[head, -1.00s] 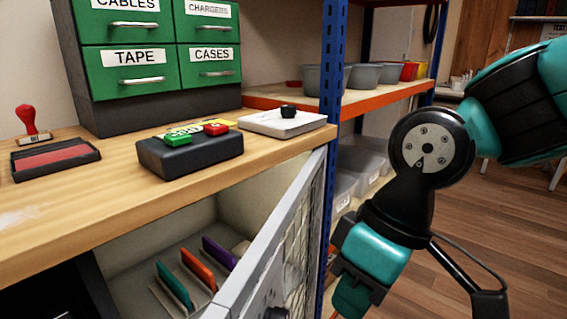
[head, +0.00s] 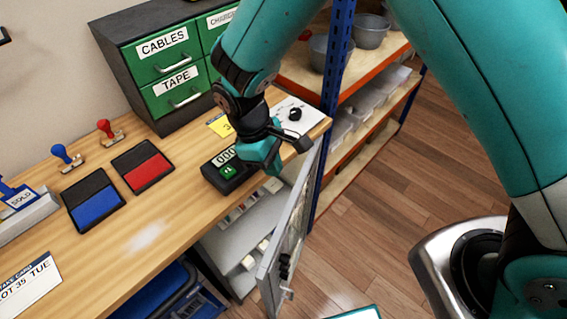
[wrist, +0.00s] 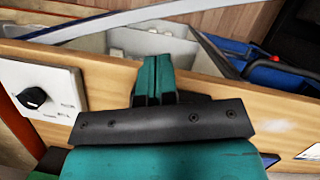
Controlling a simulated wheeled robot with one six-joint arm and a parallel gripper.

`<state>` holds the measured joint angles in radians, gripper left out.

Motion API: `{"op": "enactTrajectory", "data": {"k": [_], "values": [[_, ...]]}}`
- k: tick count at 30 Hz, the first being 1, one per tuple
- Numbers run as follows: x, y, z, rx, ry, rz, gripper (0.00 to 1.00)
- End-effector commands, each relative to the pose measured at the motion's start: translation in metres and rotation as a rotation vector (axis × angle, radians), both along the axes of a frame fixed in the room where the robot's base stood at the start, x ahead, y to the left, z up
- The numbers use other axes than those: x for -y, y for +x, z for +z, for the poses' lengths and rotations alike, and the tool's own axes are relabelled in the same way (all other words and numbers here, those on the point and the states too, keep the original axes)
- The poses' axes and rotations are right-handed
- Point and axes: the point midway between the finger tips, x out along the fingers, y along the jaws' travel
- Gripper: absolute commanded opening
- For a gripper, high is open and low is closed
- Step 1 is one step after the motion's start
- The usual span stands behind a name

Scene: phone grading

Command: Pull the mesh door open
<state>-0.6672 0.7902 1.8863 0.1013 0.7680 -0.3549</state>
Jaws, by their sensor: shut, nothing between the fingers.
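The mesh door (head: 296,215) stands open in the head view, swung out from the cabinet under the wooden counter. Its grey frame slants down and forward, with black knobs (head: 284,265) low on its free side. Shelves (head: 232,245) with pale contents show behind it. My gripper (head: 272,168) is above the counter's front edge, left of the door's top, beside the black counter device (head: 230,172). It appears apart from the door. In the wrist view, the teal fingers (wrist: 154,80) are together and empty, with a grey rail and the cabinet inside beyond them.
The wooden counter (head: 140,215) holds red (head: 147,172) and blue (head: 95,203) ink pads and stamps. Green drawers (head: 175,70) stand behind. A shelf rack with a blue post (head: 338,60) is right of the door. Bare floor (head: 390,200) lies further right.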

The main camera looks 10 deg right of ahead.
Motion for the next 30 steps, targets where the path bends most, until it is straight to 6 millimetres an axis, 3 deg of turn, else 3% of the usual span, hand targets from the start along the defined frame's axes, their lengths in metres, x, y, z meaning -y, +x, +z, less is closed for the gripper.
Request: {"op": "enactTrajectory", "data": {"k": [1,8,24,30], "values": [[-0.004,-0.001,0.010,-0.010,-0.024,0.022,0.00],[-0.009,-0.004,-0.002,-0.024,-0.067,0.065,0.00],[0.018,-0.020,-0.080,-0.024,-0.068,0.064,0.00],[0.021,-0.022,-0.093,-0.023,-0.067,0.064,0.00]]}}
